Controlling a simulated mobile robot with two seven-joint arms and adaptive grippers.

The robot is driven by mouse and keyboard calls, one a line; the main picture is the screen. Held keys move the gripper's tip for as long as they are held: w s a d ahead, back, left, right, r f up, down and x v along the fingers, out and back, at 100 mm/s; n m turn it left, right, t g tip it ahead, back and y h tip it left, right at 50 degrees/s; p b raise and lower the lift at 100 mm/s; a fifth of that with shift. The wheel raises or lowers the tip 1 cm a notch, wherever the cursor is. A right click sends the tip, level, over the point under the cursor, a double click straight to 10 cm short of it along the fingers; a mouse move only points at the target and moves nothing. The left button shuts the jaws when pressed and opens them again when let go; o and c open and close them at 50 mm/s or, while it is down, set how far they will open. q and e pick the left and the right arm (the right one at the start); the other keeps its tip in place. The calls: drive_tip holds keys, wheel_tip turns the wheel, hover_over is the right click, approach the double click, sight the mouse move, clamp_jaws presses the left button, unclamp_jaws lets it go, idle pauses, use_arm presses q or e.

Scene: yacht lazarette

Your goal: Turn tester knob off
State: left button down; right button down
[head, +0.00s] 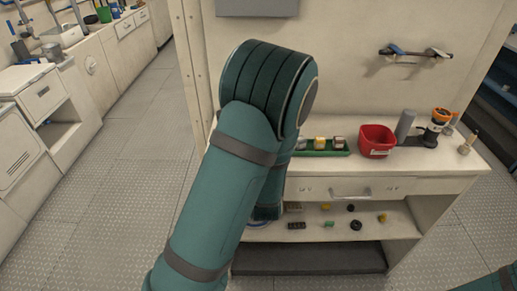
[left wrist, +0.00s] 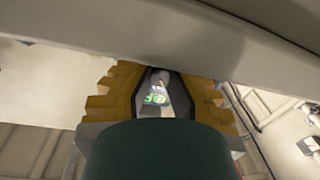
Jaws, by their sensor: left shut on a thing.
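My left arm fills the middle of the head view and hides its own gripper and whatever it touches there. In the left wrist view my left gripper (left wrist: 155,95) has its yellow ridged fingers around a narrow gap, shut on a small part that seems to be the tester knob and is mostly hidden. A small green lit marking (left wrist: 153,98) on a grey surface shows in the gap; I cannot read it. The knob's setting cannot be told. My right gripper is not in view; only a bit of my right arm shows at the bottom right corner.
A workbench (head: 420,168) holds a green tray (head: 322,152) of small items, a red bin (head: 377,141), a grey cylinder (head: 405,125) and an orange-and-black item (head: 440,118). Several small parts lie on the shelf (head: 375,222) below. The floor at left (head: 130,140) is clear.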

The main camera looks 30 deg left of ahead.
use_arm(q)
drive_tip(key=shift+n, duration=0.6)
drive_tip(key=c, duration=0.8)
unclamp_jaws()
drive_tip(key=shift+c, duration=0.2)
wheel_tip(320, 180, up, 10)
idle(0.4)
